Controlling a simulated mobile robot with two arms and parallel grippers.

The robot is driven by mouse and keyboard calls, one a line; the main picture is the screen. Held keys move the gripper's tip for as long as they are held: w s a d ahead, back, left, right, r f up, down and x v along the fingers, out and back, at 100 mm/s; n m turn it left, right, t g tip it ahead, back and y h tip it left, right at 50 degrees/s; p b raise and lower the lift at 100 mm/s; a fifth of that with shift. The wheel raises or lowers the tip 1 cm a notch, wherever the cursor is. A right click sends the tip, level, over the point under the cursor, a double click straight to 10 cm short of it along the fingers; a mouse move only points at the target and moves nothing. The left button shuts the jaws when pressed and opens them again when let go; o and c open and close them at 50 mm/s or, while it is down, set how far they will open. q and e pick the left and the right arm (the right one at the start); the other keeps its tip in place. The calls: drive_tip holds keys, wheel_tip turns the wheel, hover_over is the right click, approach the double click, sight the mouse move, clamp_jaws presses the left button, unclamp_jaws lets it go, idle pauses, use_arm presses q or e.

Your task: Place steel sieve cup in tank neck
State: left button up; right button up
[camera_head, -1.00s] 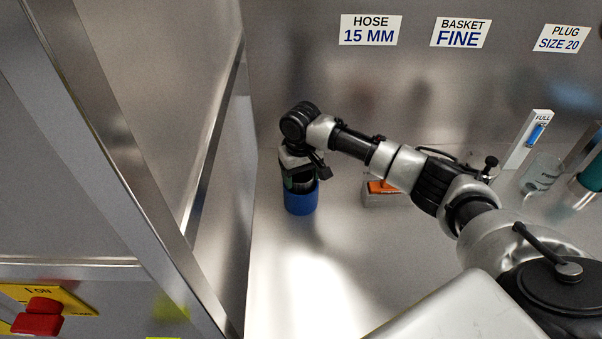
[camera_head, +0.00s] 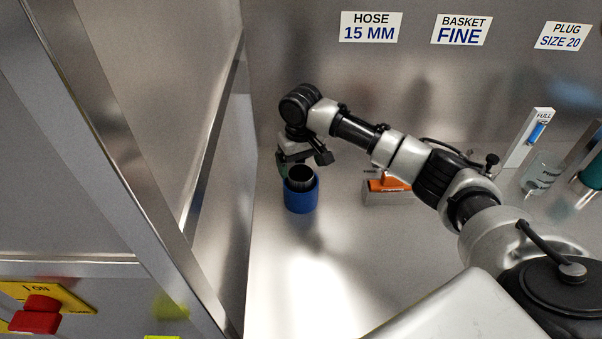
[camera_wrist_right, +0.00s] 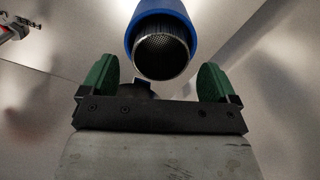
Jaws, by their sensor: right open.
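The steel sieve cup (camera_head: 300,177) stands inside a blue cylinder (camera_head: 301,199), with its dark open rim showing at the top. In the right wrist view, the sieve cup (camera_wrist_right: 161,52) shows its meshed inside, ringed by the blue cylinder (camera_wrist_right: 136,30). My right gripper (camera_head: 283,166) is beside and behind the blue cylinder in the head view. In the right wrist view, my right gripper (camera_wrist_right: 157,78) is open, its green finger pads apart and empty, with the cup beyond them. No separate tank neck can be made out. My left gripper is not in view.
An orange-topped metal block (camera_head: 388,190) sits right of the cylinder, partly behind my right arm. A white FULL gauge (camera_head: 530,138) and a glass beaker (camera_head: 541,174) stand farther right. A steel wall and frame close off the left. The counter in front is clear.

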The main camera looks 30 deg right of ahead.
wheel_tip(320, 180, up, 9)
drive_tip(key=b, duration=0.1)
drive_tip(key=shift+f, duration=0.15)
idle(0.3)
